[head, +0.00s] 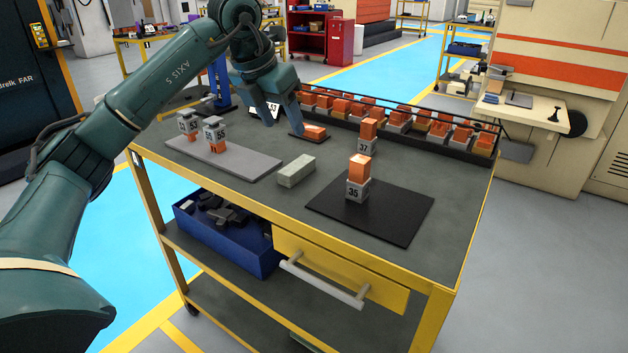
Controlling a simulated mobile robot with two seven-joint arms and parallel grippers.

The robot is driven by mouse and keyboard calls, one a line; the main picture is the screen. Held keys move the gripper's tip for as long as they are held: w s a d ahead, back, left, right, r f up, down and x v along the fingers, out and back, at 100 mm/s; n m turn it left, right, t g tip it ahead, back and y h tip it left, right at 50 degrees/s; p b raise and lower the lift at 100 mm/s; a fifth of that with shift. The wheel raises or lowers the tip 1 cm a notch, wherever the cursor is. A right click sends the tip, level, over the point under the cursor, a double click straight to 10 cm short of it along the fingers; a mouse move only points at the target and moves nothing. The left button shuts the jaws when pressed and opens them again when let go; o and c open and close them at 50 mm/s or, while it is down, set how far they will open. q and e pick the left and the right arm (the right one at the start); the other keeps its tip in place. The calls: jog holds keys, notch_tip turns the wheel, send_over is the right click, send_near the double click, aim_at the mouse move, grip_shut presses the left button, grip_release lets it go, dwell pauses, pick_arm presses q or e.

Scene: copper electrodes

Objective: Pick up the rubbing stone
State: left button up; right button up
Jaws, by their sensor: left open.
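The rubbing stone looks to be the pale grey-green rectangular block (296,171) lying flat on the cart top, between the grey plate and the black mat. My left gripper (283,122) hangs over the back of the cart top, above and behind the block and apart from it. Its two fingers are spread with nothing seen between them. It is close to an orange copper block (315,131) on a small dark pad. My right gripper is not in view.
Numbered electrodes stand on the grey plate (250,165) at left. Electrode 35 (358,188) stands on the black mat (400,215), with electrode 37 (367,143) behind it. A rack of electrodes (400,121) lines the back edge. A drawer (340,275) and blue bin (210,240) are below.

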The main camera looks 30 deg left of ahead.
pick_arm(q)
jog(key=a, duration=0.1)
jog(key=b, duration=0.1)
send_near(296, 165)
jog(key=x, duration=0.2)
jog(key=shift+w+a+f, duration=0.1)
jog(key=shift+w+f, duration=0.05)
jog(key=shift+f, duration=0.2)
jog(key=shift+d+b+x, duration=0.2)
jog(key=shift+b+x, duration=0.15)
jog(key=shift+x, duration=2.6)
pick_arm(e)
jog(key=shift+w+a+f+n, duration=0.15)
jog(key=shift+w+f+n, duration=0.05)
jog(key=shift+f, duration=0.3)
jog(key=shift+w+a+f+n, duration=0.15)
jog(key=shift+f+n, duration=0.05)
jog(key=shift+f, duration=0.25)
pick_arm(q)
jog(key=shift+w+f, duration=0.1)
jog(key=shift+f, duration=0.1)
jog(key=shift+c, duration=0.6)
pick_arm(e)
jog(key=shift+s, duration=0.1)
pick_arm(q)
jog(key=c, duration=1)
